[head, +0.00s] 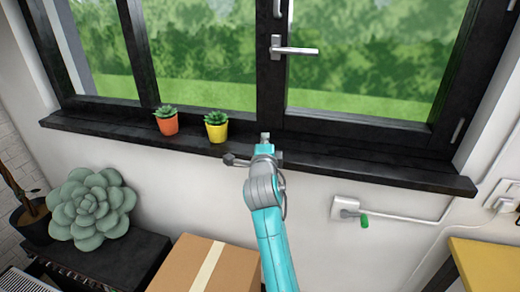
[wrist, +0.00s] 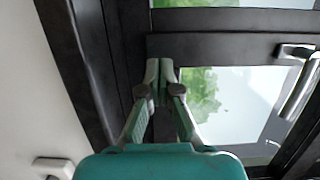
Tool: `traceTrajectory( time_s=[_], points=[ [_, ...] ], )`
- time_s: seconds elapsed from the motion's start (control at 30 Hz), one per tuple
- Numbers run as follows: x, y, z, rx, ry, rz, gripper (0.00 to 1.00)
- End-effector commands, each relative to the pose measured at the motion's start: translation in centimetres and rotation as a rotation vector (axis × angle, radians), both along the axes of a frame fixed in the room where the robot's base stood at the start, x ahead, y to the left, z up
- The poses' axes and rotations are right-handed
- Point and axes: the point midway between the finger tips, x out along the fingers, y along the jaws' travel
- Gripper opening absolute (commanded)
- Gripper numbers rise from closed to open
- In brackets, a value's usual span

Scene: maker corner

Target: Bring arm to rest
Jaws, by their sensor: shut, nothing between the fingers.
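My arm reaches forward and up from the bottom of the head view. My gripper (head: 265,137) is at its far end, in front of the dark window sill and below the window's middle post. In the wrist view my gripper (wrist: 160,68) has its fingertips together with nothing between them. It points toward the dark window frame (wrist: 215,46). I cannot tell the exact gap between the fingertips and the frame.
An orange pot (head: 167,123) and a yellow pot (head: 216,129) stand on the sill (head: 375,166) left of my gripper. The window handle (head: 294,50) is above. A cardboard box (head: 183,265) is below. A wall box (head: 345,207) is at right.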

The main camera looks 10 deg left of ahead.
Motion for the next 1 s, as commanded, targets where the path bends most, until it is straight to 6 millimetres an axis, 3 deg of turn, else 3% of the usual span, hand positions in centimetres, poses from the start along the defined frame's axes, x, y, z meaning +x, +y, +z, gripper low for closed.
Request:
traceTrajectory(
  time_s=[0.2, 0.37, 0.47, 0.67, 0.8, 1.0],
  points=[
    [-3.4, 0.2, -0.1, 0.000, 0.001, 0.001, 0.00],
    [-4.5, 0.2, -0.2, -0.002, 0.001, 0.001, 0.00],
    [-5.0, -0.4, -1.4, -0.025, 0.002, 0.001, 0.00],
    [-7.4, -4.1, -8.1, -0.164, 0.004, 0.008, 0.00],
    [-10.3, -7.4, -13.4, -0.289, 0.001, 0.017, 0.00],
    [-15.3, -12.1, -19.8, -0.457, -0.003, 0.032, 0.00]
  ],
)
